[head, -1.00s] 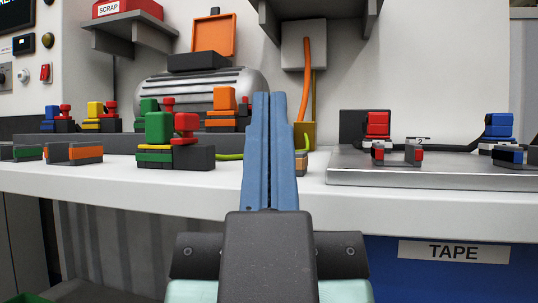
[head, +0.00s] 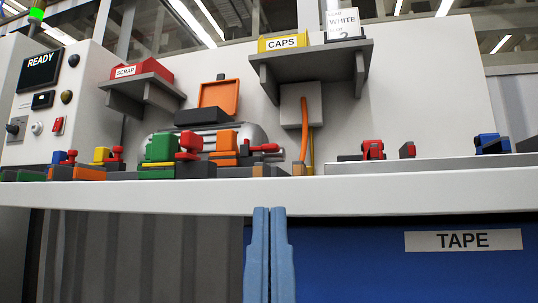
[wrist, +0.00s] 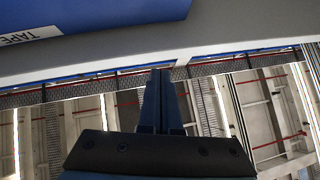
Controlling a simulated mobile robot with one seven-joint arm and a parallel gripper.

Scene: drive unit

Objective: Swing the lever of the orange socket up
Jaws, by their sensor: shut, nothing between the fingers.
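The orange block (head: 226,142), likely the orange socket, stands on the bench behind and between other connectors. In the wrist view, the fingers (wrist: 161,72) point at the bench edge; no socket shows there.
The white bench edge (head: 150,194) lies above my fingertips. A grey shelf (head: 310,68) hangs above. A grey plate (head: 450,163) with red and blue connectors is at right.

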